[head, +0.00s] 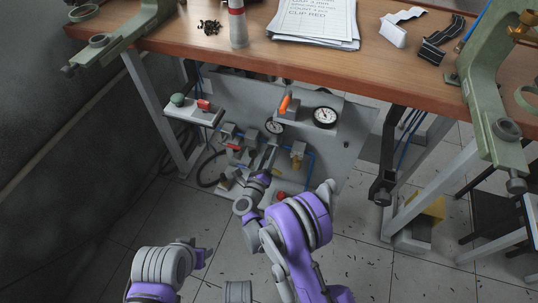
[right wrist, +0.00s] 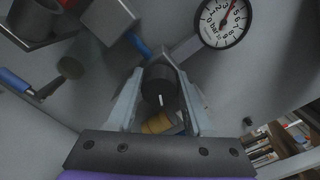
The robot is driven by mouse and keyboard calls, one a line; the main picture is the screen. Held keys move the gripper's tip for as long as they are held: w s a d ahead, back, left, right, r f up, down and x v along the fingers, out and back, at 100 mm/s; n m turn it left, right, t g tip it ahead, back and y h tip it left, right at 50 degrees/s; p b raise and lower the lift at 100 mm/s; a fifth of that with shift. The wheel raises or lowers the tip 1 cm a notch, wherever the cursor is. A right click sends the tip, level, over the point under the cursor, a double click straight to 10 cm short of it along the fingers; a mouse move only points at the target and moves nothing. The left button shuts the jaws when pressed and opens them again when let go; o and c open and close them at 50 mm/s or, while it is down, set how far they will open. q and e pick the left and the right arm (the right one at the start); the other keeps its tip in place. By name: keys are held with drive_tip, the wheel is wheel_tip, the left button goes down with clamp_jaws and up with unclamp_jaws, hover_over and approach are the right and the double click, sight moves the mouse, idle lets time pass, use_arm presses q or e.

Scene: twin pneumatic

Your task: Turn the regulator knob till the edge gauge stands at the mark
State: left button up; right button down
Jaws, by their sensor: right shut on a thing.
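The regulator knob (right wrist: 158,84) is a dark, round knob with a white line, seen between my right fingers in the right wrist view. My right gripper (right wrist: 160,105) is shut on it. In the head view the right gripper (head: 268,160) reaches the grey panel under the bench, and the knob is not clear there. A white round gauge (head: 325,116) sits at the front edge of the small shelf. A second gauge (head: 275,127) is lower left of it. A gauge dial (right wrist: 222,22) marked bar shows a red line at its upper part; its exact reading is unclear.
The wooden bench top (head: 200,42) overhangs the panel (head: 340,150). A small ledge (head: 190,114) with a green and a red knob stands at left. An orange handle (head: 285,104) rises beside the edge gauge.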

drive_tip(key=shift+c, duration=1.5)
unclamp_jaws()
drive_tip(key=p+v, duration=0.1)
drive_tip(key=v, duration=0.9)
drive_tip(key=shift+s+p, duration=0.4)
drive_tip(key=shift+a, duration=0.1)
